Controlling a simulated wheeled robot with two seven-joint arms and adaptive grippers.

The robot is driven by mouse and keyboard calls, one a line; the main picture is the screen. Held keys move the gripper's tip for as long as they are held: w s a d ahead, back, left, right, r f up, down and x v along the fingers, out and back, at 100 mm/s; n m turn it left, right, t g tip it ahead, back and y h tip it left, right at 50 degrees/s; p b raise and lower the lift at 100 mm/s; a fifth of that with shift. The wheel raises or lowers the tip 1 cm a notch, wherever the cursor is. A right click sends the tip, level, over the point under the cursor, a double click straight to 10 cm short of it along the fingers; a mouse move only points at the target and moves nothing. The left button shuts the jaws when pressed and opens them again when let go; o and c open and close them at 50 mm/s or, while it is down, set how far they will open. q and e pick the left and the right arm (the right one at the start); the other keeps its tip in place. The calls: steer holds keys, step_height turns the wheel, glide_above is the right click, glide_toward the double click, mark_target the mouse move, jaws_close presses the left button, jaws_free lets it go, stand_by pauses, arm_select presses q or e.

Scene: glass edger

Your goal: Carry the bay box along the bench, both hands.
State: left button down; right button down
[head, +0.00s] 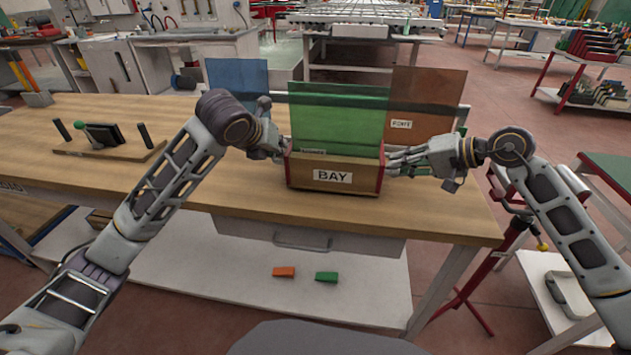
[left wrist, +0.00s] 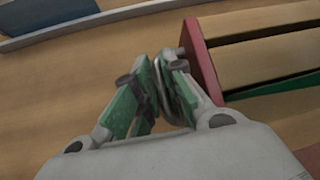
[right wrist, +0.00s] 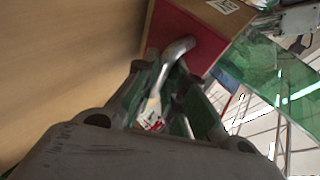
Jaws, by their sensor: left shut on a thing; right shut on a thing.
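The bay box (head: 300,176) is a wooden box with red ends and a white BAY label, near the right end of the bench. Green glass panes (head: 338,118) stand upright in it. My left gripper (head: 282,152) is shut on the handle at its left end; the left wrist view shows the fingers (left wrist: 172,88) around that metal handle beside the red end (left wrist: 200,58). My right gripper (head: 392,165) is shut on the right handle; in the right wrist view the fingers (right wrist: 165,75) close around the metal handle (right wrist: 178,48). Whether the box touches the bench is hard to tell.
The wooden bench (head: 235,190) has free room left of the box. A wooden stand with posts and a dark block (head: 105,135) sits further left. Orange and green wedges lie on the lower shelf.

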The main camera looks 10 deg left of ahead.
arm_select(q)
steer(key=shift+f+b, duration=0.5)
steer(key=shift+b, duration=0.05)
arm_select(e)
steer(key=shift+f, duration=0.55)
arm_select(q)
steer(key=c, duration=1.5)
jaws_free()
arm_select(e)
steer(key=c, duration=1.5)
jaws_free()
arm_select(q)
steer(key=shift+s, duration=0.1)
steer(key=v, duration=0.8)
arm_select(e)
steer(key=shift+s+d, duration=0.1)
steer(key=shift+v, duration=5.9)
